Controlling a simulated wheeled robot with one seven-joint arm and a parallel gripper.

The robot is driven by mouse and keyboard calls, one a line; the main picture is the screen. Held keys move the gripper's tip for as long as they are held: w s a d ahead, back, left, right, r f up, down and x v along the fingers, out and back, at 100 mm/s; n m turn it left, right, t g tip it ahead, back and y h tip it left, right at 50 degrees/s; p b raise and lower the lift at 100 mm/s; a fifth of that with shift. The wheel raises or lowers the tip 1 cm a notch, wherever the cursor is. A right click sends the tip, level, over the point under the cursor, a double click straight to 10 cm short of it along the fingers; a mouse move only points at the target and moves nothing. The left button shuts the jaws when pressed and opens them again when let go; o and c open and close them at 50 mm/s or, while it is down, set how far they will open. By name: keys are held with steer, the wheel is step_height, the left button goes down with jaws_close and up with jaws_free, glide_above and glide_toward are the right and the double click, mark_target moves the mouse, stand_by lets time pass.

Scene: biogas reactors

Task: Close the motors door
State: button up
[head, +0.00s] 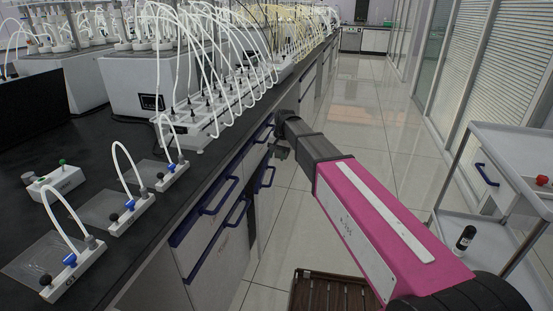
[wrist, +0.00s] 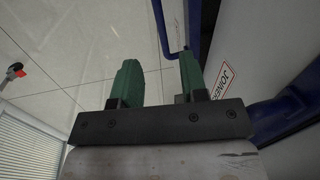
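In the wrist view a white door panel (wrist: 245,50) with blue edges and a partly readable red-and-black label (wrist: 227,80) stands on the right. A blue bar handle (wrist: 163,28) runs down from the top edge and bends near the fingertips. My gripper (wrist: 158,62) has two green fingers standing apart with nothing visibly held between them. The handle's lower end lies close to the right finger; contact cannot be told. In the head view my gripper (head: 281,150) is beside the cabinet fronts, mostly hidden by my arm. Which front there is the motors door cannot be told.
Blue-handled cabinet fronts (head: 215,235) line the left under a black bench (head: 130,245) bearing tubing and white devices. A white cart (head: 505,195) with a dark bottle (head: 465,238) is at right. A brown crate (head: 330,293) stands on the floor. The tiled aisle (head: 365,115) beyond is clear.

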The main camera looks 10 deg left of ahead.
steer(key=shift+s+d+f, duration=0.1)
steer(key=c, duration=0.7)
steer(key=s+d+f+y, duration=0.1)
steer(key=s+d+y, duration=0.3)
steer(key=s+d+f+y, duration=0.1)
steer(key=s+d+y, duration=0.1)
steer(key=shift+s+d+f+g, duration=0.25)
steer(key=shift+s+f+g, duration=0.05)
steer(key=shift+s, duration=0.05)
jaws_close()
steer(key=y, duration=0.1)
glide_toward(259, 185)
steer(key=a+f, duration=0.2)
steer(key=f, duration=0.1)
steer(key=a+f, duration=0.1)
steer(key=f, duration=0.1)
steer(key=shift+w+a, duration=0.1)
steer(key=shift+a, duration=0.75)
